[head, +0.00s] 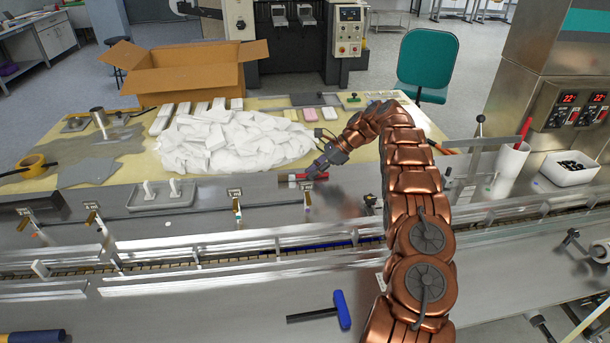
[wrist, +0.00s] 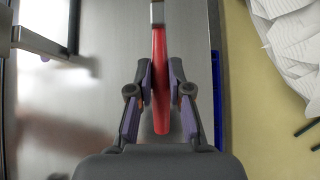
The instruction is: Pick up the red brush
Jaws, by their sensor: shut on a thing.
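The red brush (wrist: 160,60) runs upright through the middle of the wrist view, its long red handle tapering to a rounded end. A metal collar shows at the top edge, and its bristles are out of that view. My gripper (wrist: 161,85) has its two fingers closed on either side of the handle. In the head view, my gripper (head: 316,171) is low over the steel surface behind the conveyor, and the red brush (head: 295,177) shows at its fingertips. I cannot tell whether the brush touches the surface.
A pile of white packets (head: 230,140) lies behind my gripper, before an open cardboard box (head: 190,75). A conveyor rail (head: 200,255) runs across in front. A white cup (head: 510,165) with a red stick and a white bin (head: 570,170) stand right. A blue-handled tool (head: 342,310) lies nearest.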

